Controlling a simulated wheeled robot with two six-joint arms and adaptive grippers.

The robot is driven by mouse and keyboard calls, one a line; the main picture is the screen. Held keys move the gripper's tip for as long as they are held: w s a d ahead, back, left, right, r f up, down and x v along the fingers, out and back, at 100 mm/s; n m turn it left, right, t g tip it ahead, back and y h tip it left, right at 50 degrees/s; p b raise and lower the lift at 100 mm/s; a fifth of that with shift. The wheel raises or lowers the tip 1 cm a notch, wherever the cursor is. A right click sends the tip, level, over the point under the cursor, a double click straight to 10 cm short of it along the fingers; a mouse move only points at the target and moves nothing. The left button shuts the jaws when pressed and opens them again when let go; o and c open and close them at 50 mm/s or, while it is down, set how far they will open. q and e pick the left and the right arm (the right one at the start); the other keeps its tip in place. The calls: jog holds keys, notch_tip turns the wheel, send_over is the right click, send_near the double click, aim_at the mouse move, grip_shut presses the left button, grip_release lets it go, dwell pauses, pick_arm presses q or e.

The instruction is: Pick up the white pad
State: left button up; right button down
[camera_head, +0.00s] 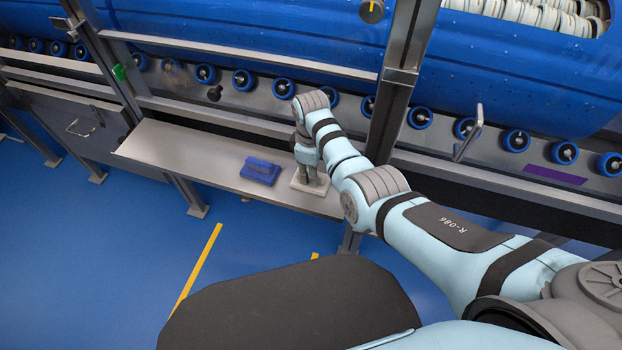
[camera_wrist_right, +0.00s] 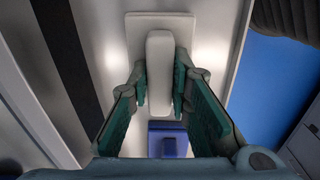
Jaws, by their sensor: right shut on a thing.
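The white pad (camera_head: 298,184) sits on the grey metal shelf (camera_head: 185,152), at its right part in the head view. In the right wrist view the pad (camera_wrist_right: 133,28) is a flat white plate with a raised bar-shaped grip in its middle. My right gripper (camera_head: 309,177) reaches down from above onto the pad. In the wrist view the fingers of this gripper (camera_wrist_right: 160,92) are shut on the raised grip, one on each side. The pad appears to rest on the shelf; whether it is lifted I cannot tell. My left gripper is not in view.
A blue pad (camera_head: 260,171) lies on the shelf just left of the white one; it also shows in the wrist view (camera_wrist_right: 168,140). A steel post (camera_head: 400,75) and a row of blue rollers stand behind. The shelf's left part is bare.

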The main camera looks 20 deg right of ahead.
notch_tip(320, 180, up, 20)
jog(key=p, duration=0.8)
jog(key=c, duration=2)
grip_release()
jog(key=shift+c, duration=0.2)
grip_shut()
